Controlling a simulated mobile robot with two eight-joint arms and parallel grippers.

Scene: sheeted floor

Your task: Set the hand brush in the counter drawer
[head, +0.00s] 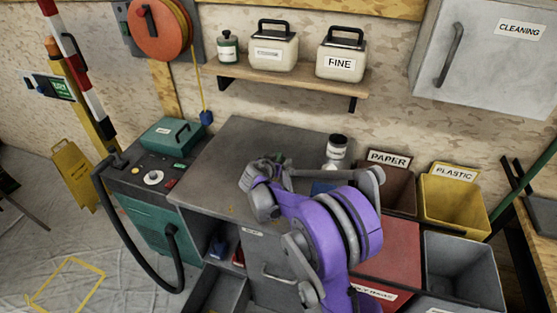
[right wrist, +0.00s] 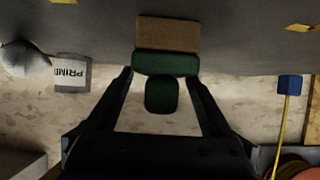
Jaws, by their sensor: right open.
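The hand brush shows in the right wrist view, with a green body and handle (right wrist: 165,65) and a brown bristle block. It is on the grey counter top (head: 235,150). My right gripper (right wrist: 162,80) is open, with the green handle between its fingers in the picture and gaps on both sides. In the head view my right gripper (head: 272,168) is low over the counter, and my purple arm hides much around it. A grey front with a label and handle (head: 277,277) is under the counter top. An open grey drawer-like box (head: 218,295) shows at the bottom edge. My left gripper is out of view.
A tin marked PRIME (right wrist: 74,75) shows in the right wrist view. Paper (head: 388,185) and plastic (head: 455,195) bins stand at the right. A teal machine (head: 150,205) with a hose stands at the left.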

